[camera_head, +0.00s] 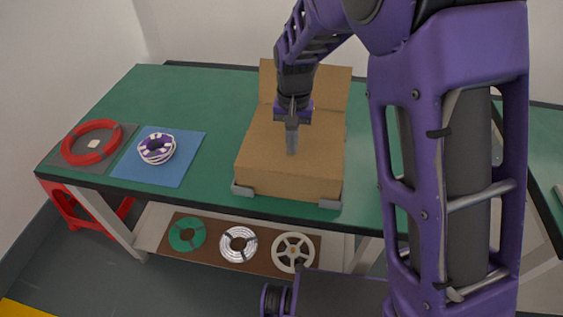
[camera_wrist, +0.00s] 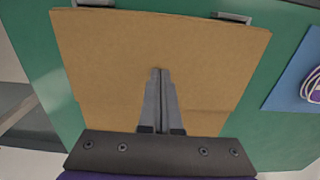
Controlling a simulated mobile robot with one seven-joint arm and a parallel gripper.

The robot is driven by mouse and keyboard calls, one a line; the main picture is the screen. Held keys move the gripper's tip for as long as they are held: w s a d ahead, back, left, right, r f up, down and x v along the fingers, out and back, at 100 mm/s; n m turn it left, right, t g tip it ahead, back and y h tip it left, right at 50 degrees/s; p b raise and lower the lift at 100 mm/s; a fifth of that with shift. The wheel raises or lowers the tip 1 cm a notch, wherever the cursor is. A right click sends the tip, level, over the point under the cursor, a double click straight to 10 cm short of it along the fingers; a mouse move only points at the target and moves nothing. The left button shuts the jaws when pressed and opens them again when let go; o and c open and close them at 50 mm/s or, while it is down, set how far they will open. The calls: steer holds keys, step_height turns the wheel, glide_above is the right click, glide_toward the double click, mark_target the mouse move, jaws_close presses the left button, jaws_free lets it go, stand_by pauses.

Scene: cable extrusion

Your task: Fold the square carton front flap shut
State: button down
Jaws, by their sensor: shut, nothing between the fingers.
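The square cardboard carton (camera_head: 265,165) sits on the green table, with grey brackets at its front corners. Its front flap (camera_head: 318,160) appears to lie flat or nearly flat over the top; its panel also fills the middle of the wrist view (camera_wrist: 110,60). The back flap (camera_head: 335,88) stands up at the far side. My gripper (camera_head: 291,152) points down at the middle of the top panel. Its fingers are together and empty, also in the wrist view (camera_wrist: 161,72). The tips are at or just above the cardboard; I cannot tell if they touch. The carton's inside is hidden.
A red cable ring (camera_head: 91,142) on a grey mat and a purple-white spool (camera_head: 156,148) on a blue mat (camera_head: 185,165) lie to the left. Several reels (camera_head: 238,244) rest on a lower shelf. My arm hides the table right of the carton.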

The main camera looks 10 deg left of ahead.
step_height(320, 180, up, 10)
steer(key=p, duration=0.7)
steer(key=shift+p, duration=0.35)
